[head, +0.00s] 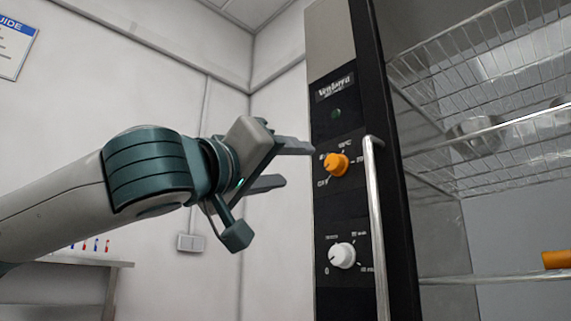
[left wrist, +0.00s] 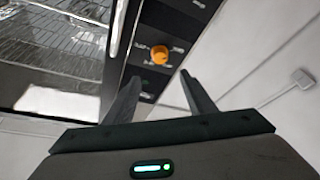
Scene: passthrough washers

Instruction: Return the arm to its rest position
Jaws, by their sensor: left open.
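My left gripper (head: 284,166) is raised in front of the washer's black control panel (head: 343,205), with its fingers pointing right. It is open and nothing shows between its fingers. An orange knob (head: 336,164) is on the panel just right of the fingertips, with a white knob (head: 342,255) below it. In the left wrist view, the open fingers (left wrist: 158,90) point toward the panel and the orange knob (left wrist: 159,54) shows between them, apart from both. My right gripper is in neither view.
A vertical metal handle (head: 377,230) stands right of the panel. Wire racks (head: 490,150) with metal bowls (head: 475,136) are inside the washer. A side table (head: 75,262) is at the lower left, and a wall box (head: 191,243) is behind my arm.

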